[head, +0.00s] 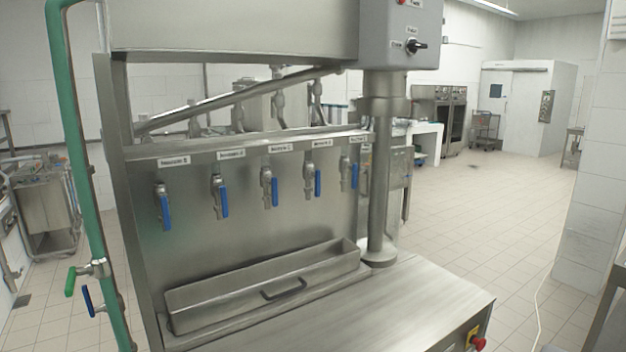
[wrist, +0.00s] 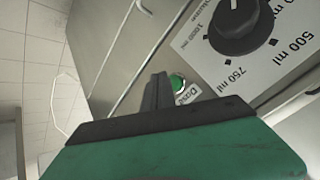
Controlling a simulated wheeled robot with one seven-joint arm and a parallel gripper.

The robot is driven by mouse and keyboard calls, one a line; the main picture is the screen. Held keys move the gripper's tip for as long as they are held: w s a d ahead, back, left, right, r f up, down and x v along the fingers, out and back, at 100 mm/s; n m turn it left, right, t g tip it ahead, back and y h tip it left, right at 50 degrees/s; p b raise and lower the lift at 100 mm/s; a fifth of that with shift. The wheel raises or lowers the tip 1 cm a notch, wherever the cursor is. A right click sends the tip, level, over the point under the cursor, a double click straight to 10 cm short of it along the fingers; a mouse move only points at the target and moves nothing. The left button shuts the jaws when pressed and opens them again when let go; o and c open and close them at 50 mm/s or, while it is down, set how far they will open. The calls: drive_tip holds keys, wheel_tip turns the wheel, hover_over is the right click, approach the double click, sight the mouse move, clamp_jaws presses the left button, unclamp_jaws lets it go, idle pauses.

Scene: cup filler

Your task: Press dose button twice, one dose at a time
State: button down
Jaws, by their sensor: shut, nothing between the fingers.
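The dose button (wrist: 177,84) is a small round green button with a label reading "Dose" beside it, on the metal panel in the wrist view. My gripper (wrist: 158,82) is shut and empty. Its dark fingers lie together, with the tips just left of the button in the picture. I cannot tell whether they touch the panel or the button. Part of the button's edge is close behind the fingers. The head view shows neither my gripper nor the dose button.
A black dial (wrist: 241,25) with a scale including 500 ml and 750 ml sits near the button. The steel filler machine (head: 240,235) has several blue-handled taps above a trough (head: 265,290). A red knob (head: 478,343) is at its front right corner. Tiled floor (head: 470,215) is clear at right.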

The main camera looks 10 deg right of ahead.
idle(0.4)
drive_tip(key=shift+w+a, duration=0.15)
drive_tip(key=shift+w, duration=0.25)
drive_tip(key=shift+w+a+b, duration=0.1)
drive_tip(key=shift+w+b, duration=0.2)
idle(0.3)
drive_tip(key=shift+s, duration=0.1)
drive_tip(key=shift+s+d, duration=0.2)
drive_tip(key=shift+s, duration=0.4)
drive_tip(key=s, duration=0.2)
drive_tip(key=s+d, duration=0.2)
drive_tip(key=s, duration=0.1)
drive_tip(key=shift+s, duration=0.3)
